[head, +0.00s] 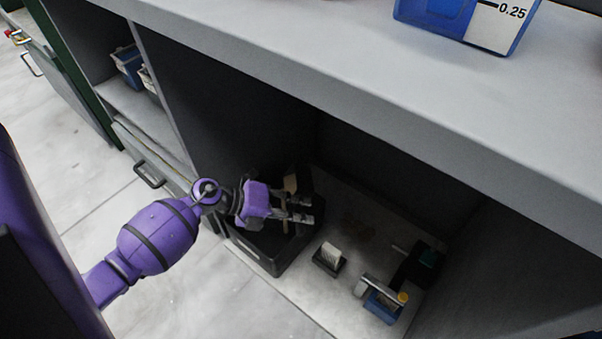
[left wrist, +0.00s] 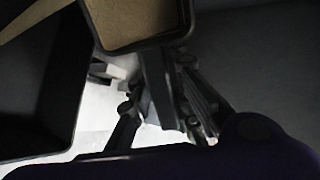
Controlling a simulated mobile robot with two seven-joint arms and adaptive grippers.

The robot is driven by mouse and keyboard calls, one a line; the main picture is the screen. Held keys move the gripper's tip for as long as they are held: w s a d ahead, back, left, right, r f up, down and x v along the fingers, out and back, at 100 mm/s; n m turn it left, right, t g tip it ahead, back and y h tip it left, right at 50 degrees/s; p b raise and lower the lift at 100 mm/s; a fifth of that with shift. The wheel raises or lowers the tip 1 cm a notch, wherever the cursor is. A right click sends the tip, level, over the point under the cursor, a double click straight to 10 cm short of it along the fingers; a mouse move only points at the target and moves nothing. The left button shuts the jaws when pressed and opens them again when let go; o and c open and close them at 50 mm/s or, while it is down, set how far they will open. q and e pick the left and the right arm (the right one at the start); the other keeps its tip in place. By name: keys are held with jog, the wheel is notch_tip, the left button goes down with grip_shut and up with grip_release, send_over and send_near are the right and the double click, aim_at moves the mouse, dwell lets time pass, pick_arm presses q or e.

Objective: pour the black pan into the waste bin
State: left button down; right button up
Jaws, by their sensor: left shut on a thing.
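The black pan (left wrist: 187,22) is at the top of the left wrist view, with a flat tan fill inside. Its dark handle (left wrist: 158,85) runs down between the fingers of my left gripper (left wrist: 165,118), which is shut on it. In the head view my left gripper (head: 292,208) is inside the low cabinet bay, above the black waste bin (head: 252,252); the pan is mostly lost in shadow there. The bin's dark inside (left wrist: 40,100) fills the left of the left wrist view, beside the pan. My right gripper is not in view.
The grey counter (head: 420,95) overhangs the bay. A blue box (head: 470,22) sits on the counter. Floor at left is clear.

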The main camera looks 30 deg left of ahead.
pick_arm(q)
jog(key=shift+s+a+f+t+h+b, duration=0.15)
jog(key=shift+t+h+b, duration=0.45)
jog(key=shift+b, duration=1.6)
jog(key=shift+a+f+t+h+b, duration=0.1)
jog(key=shift+t+h+b, duration=0.25)
jog(key=shift+b, duration=0.45)
jog(key=shift+s+a+f+t+h, duration=0.1)
jog(key=shift+t+h, duration=0.35)
jog(key=shift+s+a+t+h, duration=0.25)
jog(key=shift+t+h, duration=0.4)
jog(key=shift+h, duration=0.2)
jog(key=shift+s+a+t+h, duration=0.25)
jog(key=shift+t+h, duration=0.45)
jog(key=shift+h, duration=0.2)
jog(key=shift+s+a+t+h, duration=0.25)
jog(key=shift+t+h, duration=0.4)
jog(key=shift+h, duration=0.2)
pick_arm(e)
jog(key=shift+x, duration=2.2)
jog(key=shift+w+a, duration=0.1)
